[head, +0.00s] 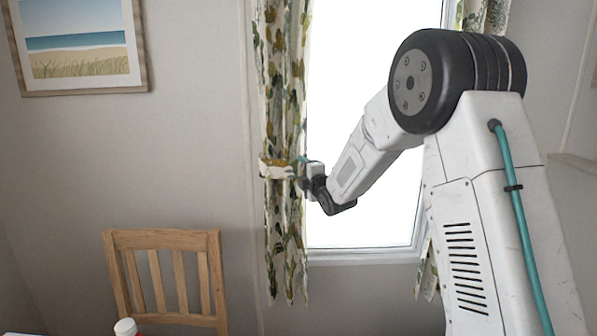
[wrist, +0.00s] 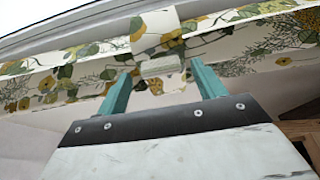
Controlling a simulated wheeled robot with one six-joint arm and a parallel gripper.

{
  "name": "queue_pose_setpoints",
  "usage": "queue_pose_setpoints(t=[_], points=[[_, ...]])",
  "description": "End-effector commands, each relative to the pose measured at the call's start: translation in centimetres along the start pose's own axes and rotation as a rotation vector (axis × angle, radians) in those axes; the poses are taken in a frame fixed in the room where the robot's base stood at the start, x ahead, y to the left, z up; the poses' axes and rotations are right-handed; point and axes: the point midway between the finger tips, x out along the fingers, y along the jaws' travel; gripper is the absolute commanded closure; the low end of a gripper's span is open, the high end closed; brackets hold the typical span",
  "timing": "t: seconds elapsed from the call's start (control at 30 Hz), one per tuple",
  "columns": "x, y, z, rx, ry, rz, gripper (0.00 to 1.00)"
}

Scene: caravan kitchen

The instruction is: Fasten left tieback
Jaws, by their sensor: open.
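The left curtain (head: 283,85), off-white with a green and yellow leaf print, hangs at the window's left side. A pale patterned tieback band (head: 274,169) crosses it at about mid-height. In the wrist view the curtain (wrist: 75,72) runs across the picture and the band (wrist: 153,24) lies across it. A small pale block (wrist: 162,67) shows near the band's lower end; I cannot tell if it is fastened. My gripper (wrist: 163,72) is open, with one teal finger on each side of the block; contact is unclear. In the head view my gripper (head: 306,167) is at the curtain's right edge by the band.
The bright window (head: 365,200) is behind my arm, with the right curtain (head: 484,14) partly hidden. A wooden chair (head: 165,240) stands at lower left, with a white bottle (head: 126,327) in front. A framed beach picture (head: 78,45) hangs on the left wall. The wall between chair and picture is clear.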

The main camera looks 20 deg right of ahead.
Motion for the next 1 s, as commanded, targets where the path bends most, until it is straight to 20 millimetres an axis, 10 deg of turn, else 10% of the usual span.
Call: queue_pose_setpoints(t=[0.77,1.0], points=[[-2.9,0.0,0.0,0.018,0.000,-0.002,0.31],[-5.5,-8.0,1.1,0.342,-0.132,-0.350,0.31]])
